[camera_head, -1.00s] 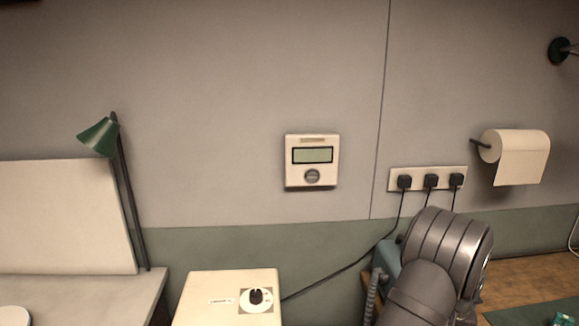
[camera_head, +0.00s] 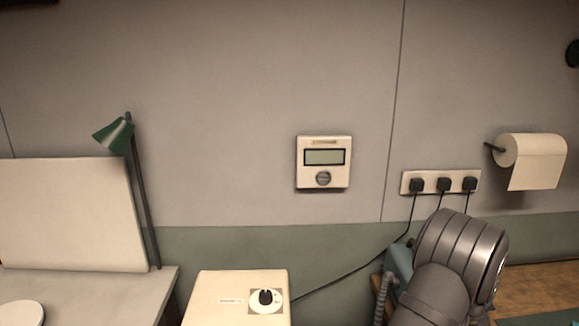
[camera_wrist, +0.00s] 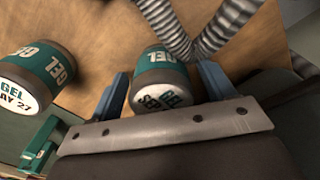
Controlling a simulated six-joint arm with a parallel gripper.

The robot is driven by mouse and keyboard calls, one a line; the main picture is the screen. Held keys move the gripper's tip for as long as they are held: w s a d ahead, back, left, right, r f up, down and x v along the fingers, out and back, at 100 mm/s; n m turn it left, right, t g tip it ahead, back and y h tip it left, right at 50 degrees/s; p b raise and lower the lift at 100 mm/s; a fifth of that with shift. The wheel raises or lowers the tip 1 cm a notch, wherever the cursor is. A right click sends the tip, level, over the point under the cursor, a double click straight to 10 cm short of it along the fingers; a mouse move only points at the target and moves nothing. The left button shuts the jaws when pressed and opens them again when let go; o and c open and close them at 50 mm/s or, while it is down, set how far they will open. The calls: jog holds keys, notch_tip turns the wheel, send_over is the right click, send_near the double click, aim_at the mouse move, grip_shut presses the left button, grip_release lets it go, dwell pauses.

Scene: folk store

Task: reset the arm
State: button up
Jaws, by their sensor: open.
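My gripper (camera_wrist: 163,72) shows in the wrist view with its two blue fingers spread apart. A green and brown jar labelled GEL (camera_wrist: 160,75) appears between the fingers in the picture. I cannot tell how far it is from them, and neither finger clearly presses on it. My grey arm shows at the lower right of the head view. The gripper itself is outside that view.
A second GEL jar (camera_wrist: 38,75) lies to the left in the wrist view, on a wooden surface (camera_wrist: 105,25). The head view shows a cream box with a dial (camera_head: 235,298), a green lamp (camera_head: 115,136), a wall panel (camera_head: 323,163), sockets (camera_head: 440,183) and a paper roll (camera_head: 532,160).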

notch_tip(320, 180, up, 12)
jog(key=shift+f, duration=0.1)
notch_tip(320, 180, down, 12)
jog(key=shift+r, duration=0.35)
notch_tip(320, 180, up, 3)
jog(key=shift+r, duration=0.2)
jog(key=s+d+r, duration=0.2)
jog(key=s+r, duration=0.5)
jog(key=s, duration=0.5)
notch_tip(320, 180, up, 11)
jog(key=w, duration=0.1)
jog(key=w+a+n, duration=0.3)
jog(key=w+a, duration=0.5)
jog(key=w, duration=0.3)
jog(key=w+a+n, duration=0.3)
jog(key=w+a, duration=0.5)
jog(key=w, duration=0.2)
jog(key=shift+w+a+n, duration=0.3)
jog(key=shift+w+a, duration=0.05)
jog(key=shift+a, duration=0.05)
jog(key=shift+d+f, duration=0.1)
